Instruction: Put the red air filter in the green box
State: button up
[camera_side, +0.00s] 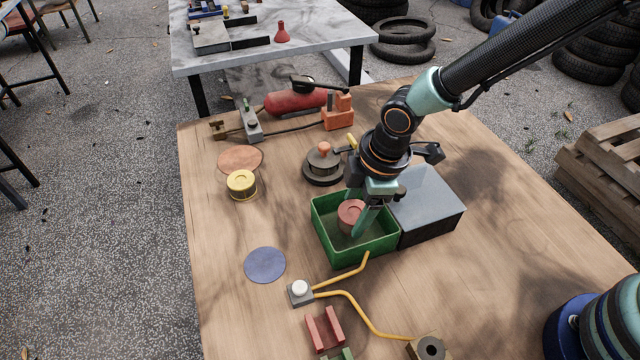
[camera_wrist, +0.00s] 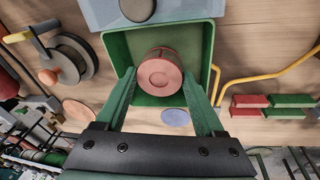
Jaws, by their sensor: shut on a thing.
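The red air filter (camera_side: 350,213) is a short round can, seen inside the walls of the green box (camera_side: 322,236) in the side view. My gripper (camera_side: 361,215) points down into the box and is shut on the filter. In the wrist view the filter (camera_wrist: 160,75) sits between the two green fingers of my gripper (camera_wrist: 163,90), with the floor and walls of the green box (camera_wrist: 205,50) around it. Whether the filter touches the box floor I cannot tell.
A grey box (camera_side: 428,205) stands right beside the green box. A yellow filter (camera_side: 241,184), an orange disc (camera_side: 240,160) and a blue disc (camera_side: 265,265) lie to the left. A round dark fixture (camera_side: 323,165) stands behind. Yellow tubing (camera_side: 360,310) lies in front.

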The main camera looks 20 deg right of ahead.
jog(key=shift+s+x, duration=0.1)
jog(key=shift+x, duration=0.6)
jog(key=shift+s+x, duration=0.15)
jog(key=shift+x, duration=0.5)
jog(key=shift+d+f, duration=0.15)
jog(key=shift+f, duration=0.05)
jog(key=o, duration=1)
jog(key=shift+o, duration=0.2)
jog(key=shift+r, duration=0.1)
jog(key=v, duration=1.2)
jog(key=s+d+r+m+t, duration=0.1)
jog(key=d+r+m, duration=0.2)
jog(key=d+m, duration=0.2)
jog(key=s+d+r+m+t+h, duration=0.1)
jog(key=d+r+m, duration=0.3)
jog(key=d, duration=0.7)
jog(key=s+d+r+m+t, duration=0.1)
jog(key=s+d+r+m, duration=0.1)
jog(key=d+r+m, duration=0.2)
jog(key=d+m, duration=0.2)
jog(key=d, duration=0.2)
jog(key=shift+d+t, duration=0.3)
jog(key=shift+r, duration=0.1)
